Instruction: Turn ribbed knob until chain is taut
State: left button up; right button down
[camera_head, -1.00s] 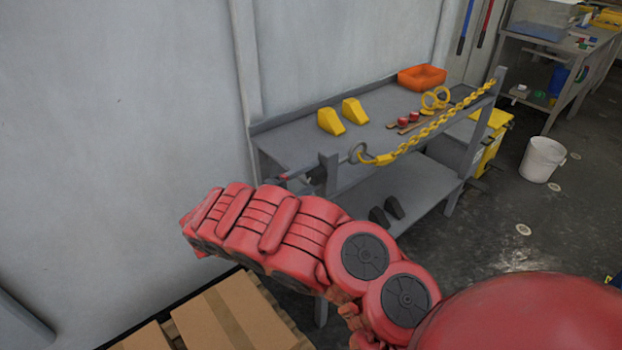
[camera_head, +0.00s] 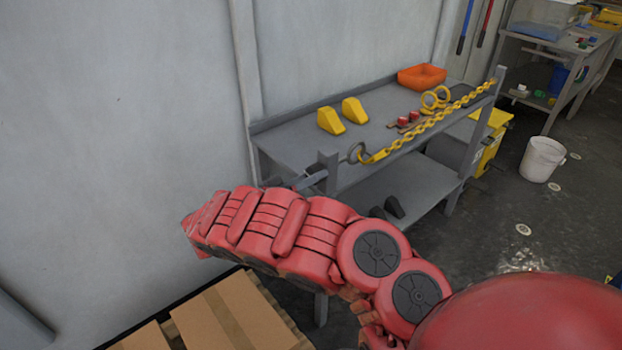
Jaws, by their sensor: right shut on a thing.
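The yellow chain (camera_head: 430,122) runs from the post at the bench's far right corner to a yellow hook (camera_head: 374,156) on a dark ring (camera_head: 356,152) by the near post. It looks almost straight, with little visible sag. A grey rod (camera_head: 311,180) passes the near post toward my right gripper (camera_head: 273,183). My right arm crosses the lower picture, and its forearm hides most of that gripper. The gripper is shut at the rod's left end, where the ribbed knob would be; the knob itself is hidden. My left gripper is out of view.
The grey bench (camera_head: 300,143) holds two yellow wedges (camera_head: 342,116), an orange tray (camera_head: 422,77), yellow rings (camera_head: 435,97) and red-topped pieces (camera_head: 408,120). Cardboard boxes (camera_head: 232,315) lie below my arm. A white bucket (camera_head: 541,159) stands on the floor at right.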

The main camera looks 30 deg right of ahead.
jog(key=m+b, duration=0.1)
jog(key=m, duration=0.4)
